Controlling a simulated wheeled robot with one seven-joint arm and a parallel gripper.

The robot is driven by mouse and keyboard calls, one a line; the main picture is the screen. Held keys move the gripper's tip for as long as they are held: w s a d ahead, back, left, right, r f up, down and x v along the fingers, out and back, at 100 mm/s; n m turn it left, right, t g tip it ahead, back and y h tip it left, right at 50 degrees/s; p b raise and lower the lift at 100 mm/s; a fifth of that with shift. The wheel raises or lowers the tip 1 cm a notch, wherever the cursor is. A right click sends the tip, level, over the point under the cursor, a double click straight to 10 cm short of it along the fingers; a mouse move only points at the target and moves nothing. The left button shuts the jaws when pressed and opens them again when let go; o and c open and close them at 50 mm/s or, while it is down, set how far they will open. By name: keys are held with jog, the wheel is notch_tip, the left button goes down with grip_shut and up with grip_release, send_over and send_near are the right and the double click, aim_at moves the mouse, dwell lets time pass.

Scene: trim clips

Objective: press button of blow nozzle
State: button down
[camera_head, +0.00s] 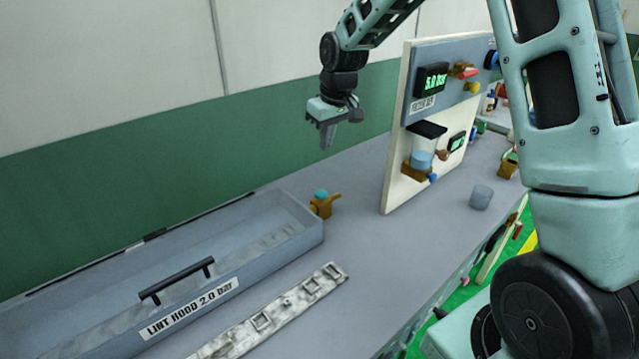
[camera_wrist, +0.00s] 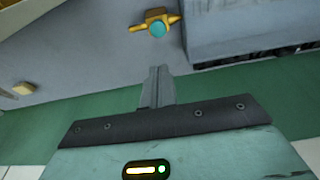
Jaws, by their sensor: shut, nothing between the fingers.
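The blow nozzle (camera_head: 322,205) is a small brass-coloured fitting with a teal round button (camera_head: 321,193) on top. It stands on the grey bench just past the right end of the lint hood. In the wrist view the nozzle (camera_wrist: 139,28) and its teal button (camera_wrist: 158,30) show at the top, beyond my fingertips. My gripper (camera_head: 327,140) is shut and empty, pointing down in the air above the nozzle, apart from it. In the wrist view my shut fingers (camera_wrist: 158,72) show below the button.
The clear lint hood (camera_head: 165,317) labelled 2.0 bar, with a black handle, fills the bench's left. A grey slotted strip (camera_head: 270,318) lies in front. An upright panel (camera_head: 397,165) with a 5.0 bar display stands right of the nozzle. A grey cup (camera_head: 481,197) stands farther right.

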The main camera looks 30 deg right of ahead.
jog(key=shift+f, duration=0.15)
jog(key=p, duration=0.4)
send_near(320, 192)
jog(key=x, duration=0.5)
jog(key=shift+w+f, duration=0.1)
jog(key=shift+w, duration=0.15)
jog(key=shift+f+p, duration=0.3)
jog(key=shift+f, duration=0.4)
jog(key=shift+f, duration=0.1)
